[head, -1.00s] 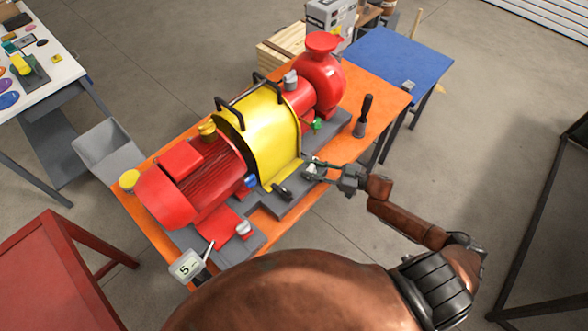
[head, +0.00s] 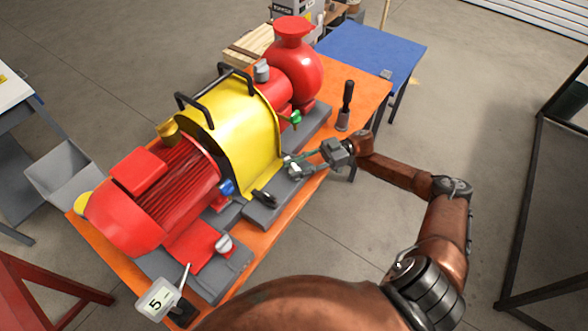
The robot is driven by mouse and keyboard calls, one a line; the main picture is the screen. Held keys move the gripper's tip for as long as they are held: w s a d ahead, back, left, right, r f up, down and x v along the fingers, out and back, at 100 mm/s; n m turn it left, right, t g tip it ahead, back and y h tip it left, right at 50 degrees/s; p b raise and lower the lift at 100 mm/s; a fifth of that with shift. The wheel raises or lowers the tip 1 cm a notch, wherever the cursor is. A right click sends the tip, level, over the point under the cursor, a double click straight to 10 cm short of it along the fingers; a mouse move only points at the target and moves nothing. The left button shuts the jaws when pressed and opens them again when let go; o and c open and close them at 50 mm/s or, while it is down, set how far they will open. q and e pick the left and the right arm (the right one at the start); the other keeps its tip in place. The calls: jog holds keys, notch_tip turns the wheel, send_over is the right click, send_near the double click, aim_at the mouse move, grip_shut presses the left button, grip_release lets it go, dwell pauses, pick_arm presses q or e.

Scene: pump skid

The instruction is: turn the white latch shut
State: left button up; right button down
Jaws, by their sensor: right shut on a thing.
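The white latch (head: 290,161) is at the lower right edge of the yellow guard (head: 238,135), on the grey skid base. Only a small part of it shows, because my gripper's fingers cover most of it, so its exact angle cannot be told. My right gripper (head: 297,165) reaches in from the right and is shut on the white latch. My left gripper is not in view.
A dark latch (head: 263,198) sits nearer on the same guard edge. A red motor (head: 150,200), a red pump (head: 293,70), a green-handled valve (head: 295,118) and a black-handled tool (head: 346,105) surround the guard on the orange table (head: 372,92). Floor to the right is open.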

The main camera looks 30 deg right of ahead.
dwell(0.4)
jog(key=c, duration=1.4)
grip_release()
jog(key=shift+c, duration=0.2)
jog(key=d, duration=0.4)
jog(key=s+d, duration=0.1)
jog(key=d, duration=0.7)
jog(key=shift+s, duration=0.15)
jog(key=shift+c, duration=0.4)
